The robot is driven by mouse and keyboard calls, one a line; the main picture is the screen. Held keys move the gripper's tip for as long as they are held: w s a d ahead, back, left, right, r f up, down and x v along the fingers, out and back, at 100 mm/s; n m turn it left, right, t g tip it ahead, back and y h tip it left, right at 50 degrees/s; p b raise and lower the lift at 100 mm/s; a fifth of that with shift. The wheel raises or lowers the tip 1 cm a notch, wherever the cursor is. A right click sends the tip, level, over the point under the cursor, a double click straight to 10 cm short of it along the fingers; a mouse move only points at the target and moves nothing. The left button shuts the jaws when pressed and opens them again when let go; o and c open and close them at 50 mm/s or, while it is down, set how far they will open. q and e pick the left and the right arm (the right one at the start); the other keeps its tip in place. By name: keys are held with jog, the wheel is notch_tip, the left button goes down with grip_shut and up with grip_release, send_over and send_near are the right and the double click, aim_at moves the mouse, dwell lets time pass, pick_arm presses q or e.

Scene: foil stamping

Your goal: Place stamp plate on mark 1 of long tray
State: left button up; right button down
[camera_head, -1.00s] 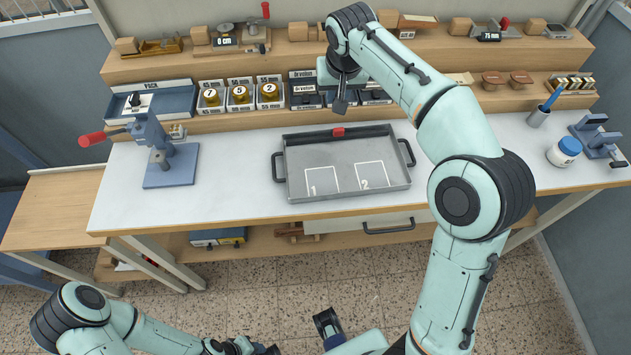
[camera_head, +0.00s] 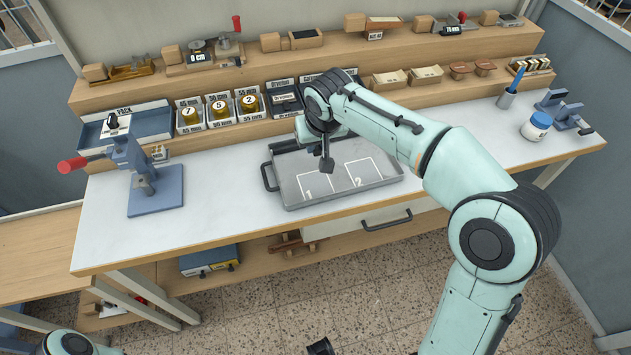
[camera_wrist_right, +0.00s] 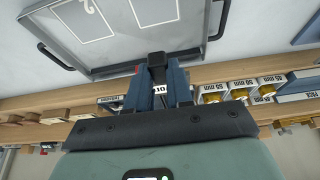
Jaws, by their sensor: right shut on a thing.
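The long grey tray (camera_head: 345,196) lies on the white bench top, with outlined mark 1 (camera_head: 309,193) on its left and mark 2 (camera_head: 356,181) on its right. My right gripper (camera_head: 326,155) is above the tray, near the rear of mark 1. It is shut on a small dark piece (camera_head: 327,166), apparently the stamp plate, which hangs below it. The tray (camera_wrist_right: 120,62) lies beyond.
A blue press (camera_head: 155,190) with a red handle stands at the left. Labelled boxes with gold rolls (camera_head: 220,108) line the shelf behind the tray. A white jar (camera_head: 536,126) stands at the right. The bench top between press and tray is clear.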

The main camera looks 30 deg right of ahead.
aim_at(315, 184)
notch_tip(315, 184, down, 14)
jog(key=shift+r+b, duration=0.15)
jog(key=shift+b, duration=0.7)
jog(key=c, duration=1)
grip_release()
jog(key=p+v, duration=0.1)
jog(key=v, duration=1.1)
jog(key=shift+s, duration=0.1)
